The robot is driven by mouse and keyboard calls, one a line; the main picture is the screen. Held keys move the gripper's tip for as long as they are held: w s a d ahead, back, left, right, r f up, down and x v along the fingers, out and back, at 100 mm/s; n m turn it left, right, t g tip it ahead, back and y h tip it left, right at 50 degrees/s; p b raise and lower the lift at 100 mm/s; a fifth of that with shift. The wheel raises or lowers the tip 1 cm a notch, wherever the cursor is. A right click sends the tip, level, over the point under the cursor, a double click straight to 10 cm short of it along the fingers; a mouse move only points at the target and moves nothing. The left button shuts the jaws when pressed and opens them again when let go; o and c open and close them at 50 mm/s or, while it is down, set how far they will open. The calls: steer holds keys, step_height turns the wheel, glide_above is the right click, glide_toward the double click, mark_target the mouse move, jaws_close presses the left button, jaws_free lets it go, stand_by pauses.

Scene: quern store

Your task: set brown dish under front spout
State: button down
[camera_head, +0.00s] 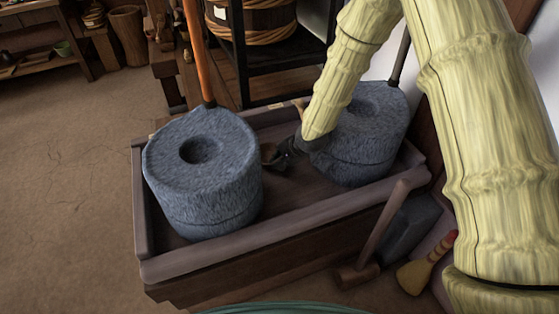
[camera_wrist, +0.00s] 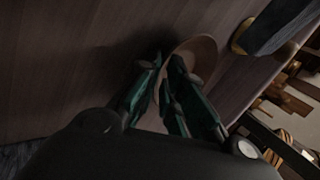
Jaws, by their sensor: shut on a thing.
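The brown dish (camera_head: 269,153) is small and round and shows between the two stone querns in the head view. In the wrist view the dish (camera_wrist: 203,52) lies at my fingertips, with its rim between them. My gripper (camera_head: 279,157) is shut on the dish; the dark green fingers (camera_wrist: 167,65) show in the wrist view. The dish is low over the wooden tray floor; I cannot tell whether it touches. The left quern (camera_head: 180,185) and the right quern (camera_head: 365,130) stand in the wooden tray (camera_head: 300,212). I cannot clearly make out the front spout.
An orange upright handle (camera_head: 197,50) rises from the left quern. A tan-ended part (camera_wrist: 240,38) beside a blue-grey block is near the dish in the wrist view. A mallet (camera_head: 365,245) and a brush (camera_head: 425,268) are outside the tray's front. Open floor lies left.

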steer(key=c, duration=1.8)
jaws_free()
steer(key=shift+c, duration=0.2)
steer(key=p+v, duration=0.2)
steer(key=v, duration=1)
